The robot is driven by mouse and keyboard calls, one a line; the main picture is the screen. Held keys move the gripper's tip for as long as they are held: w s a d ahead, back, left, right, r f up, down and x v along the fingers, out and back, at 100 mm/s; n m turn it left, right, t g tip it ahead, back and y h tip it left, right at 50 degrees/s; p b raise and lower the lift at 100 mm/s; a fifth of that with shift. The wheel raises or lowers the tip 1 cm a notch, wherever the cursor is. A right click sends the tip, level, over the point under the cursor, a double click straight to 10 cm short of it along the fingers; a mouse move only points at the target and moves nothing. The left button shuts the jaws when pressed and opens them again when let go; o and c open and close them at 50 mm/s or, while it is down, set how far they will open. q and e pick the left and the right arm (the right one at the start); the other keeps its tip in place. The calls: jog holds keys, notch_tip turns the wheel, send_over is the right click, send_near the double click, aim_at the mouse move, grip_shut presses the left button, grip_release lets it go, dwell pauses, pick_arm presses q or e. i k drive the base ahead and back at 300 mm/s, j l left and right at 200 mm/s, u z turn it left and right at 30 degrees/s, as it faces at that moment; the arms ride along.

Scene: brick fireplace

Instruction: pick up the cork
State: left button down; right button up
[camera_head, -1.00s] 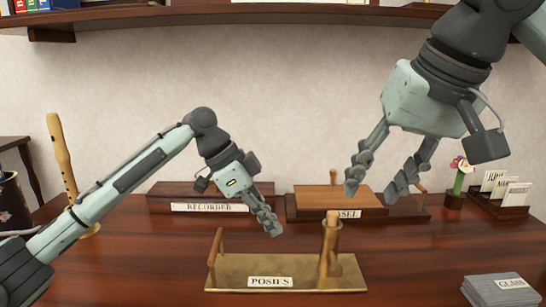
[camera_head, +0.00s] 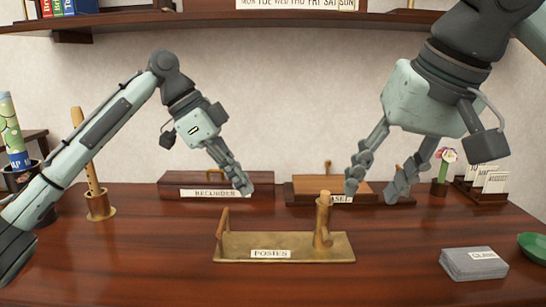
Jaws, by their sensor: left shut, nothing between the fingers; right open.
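No cork can be told for sure. A tan plug-like top (camera_head: 324,197) shows at the mouth of an upright brass tube (camera_head: 321,232) at the right end of the brass POSIES tray (camera_head: 285,247); I cannot tell whether it is the cork. My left gripper (camera_head: 244,187) is shut and empty, pointing down and right, in front of the RECORDER box and left of the tube. My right gripper (camera_head: 372,191) is open and empty, pointing down, above and right of the tube. Neither touches the tray.
A wooden RECORDER box (camera_head: 175,186) and a second labelled tray (camera_head: 303,193) stand at the back. A recorder (camera_head: 86,160) stands upright at left. A grey stack (camera_head: 470,263) and green dish (camera_head: 535,246) lie at right.

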aim_at(325, 196)
jog(key=k, duration=1.25)
